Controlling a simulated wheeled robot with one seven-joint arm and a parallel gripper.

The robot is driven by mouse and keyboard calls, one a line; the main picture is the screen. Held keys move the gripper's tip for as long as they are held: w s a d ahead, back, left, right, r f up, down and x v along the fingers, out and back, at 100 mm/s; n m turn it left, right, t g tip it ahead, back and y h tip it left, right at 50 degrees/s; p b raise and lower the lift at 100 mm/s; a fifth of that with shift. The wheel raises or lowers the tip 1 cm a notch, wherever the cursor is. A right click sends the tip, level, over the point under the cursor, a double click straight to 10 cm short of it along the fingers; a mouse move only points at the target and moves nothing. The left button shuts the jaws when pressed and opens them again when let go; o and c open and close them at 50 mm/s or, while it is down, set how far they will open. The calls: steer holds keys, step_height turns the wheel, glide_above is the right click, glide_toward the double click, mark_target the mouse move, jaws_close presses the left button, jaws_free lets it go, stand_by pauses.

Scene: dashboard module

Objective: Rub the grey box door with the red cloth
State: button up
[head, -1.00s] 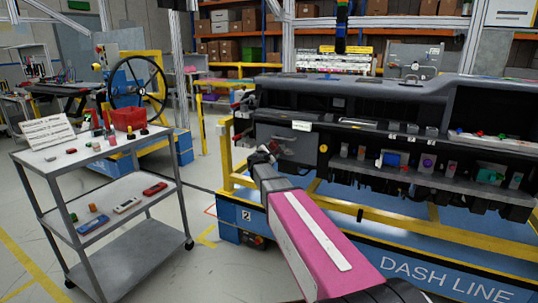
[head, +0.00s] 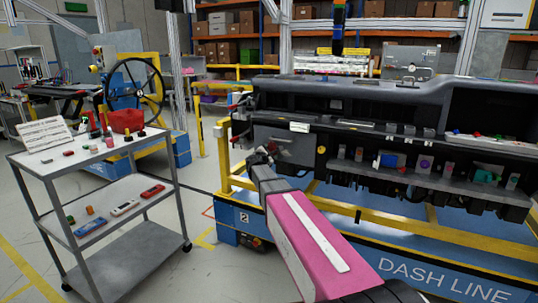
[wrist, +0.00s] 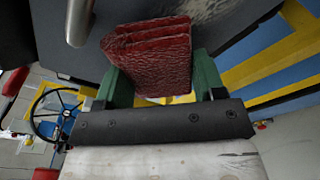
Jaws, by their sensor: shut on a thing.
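The red cloth (wrist: 150,55) is a folded, textured pad between the green fingers of my gripper (wrist: 162,76) in the wrist view. My gripper is shut on it. The grey box door (head: 296,143) is a flat panel at the left end of the dashboard in the head view, with my gripper (head: 261,156) close in front of its lower left. In the wrist view the grey panel (wrist: 235,30) lies just beyond the cloth, with a metal handle (wrist: 80,22) at its upper left and a pale speckled patch near the top. I cannot tell whether the cloth touches the panel.
A grey cart (head: 140,243) with small items and a red bin (head: 127,120) stands at the left. The dashboard (head: 400,95) rests on a blue and yellow frame (head: 330,228). Small coloured parts sit along its shelf at the right. Floor is clear between cart and frame.

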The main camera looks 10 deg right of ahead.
mark_target(292, 153)
steer(key=shift+w+d, duration=0.4)
steer(key=shift+w, duration=0.15)
steer(key=shift+s, duration=0.1)
steer(key=shift+s+d, duration=0.95)
steer(key=shift+d, duration=0.2)
steer(key=shift+s+d, duration=0.55)
steer(key=shift+d, duration=0.35)
steer(key=shift+s+d, duration=0.5)
steer(key=shift+d, duration=0.4)
steer(key=shift+s+d, duration=1.1)
steer(key=shift+d, duration=0.25)
steer(key=shift+w, duration=0.1)
steer(key=shift+w, duration=0.15)
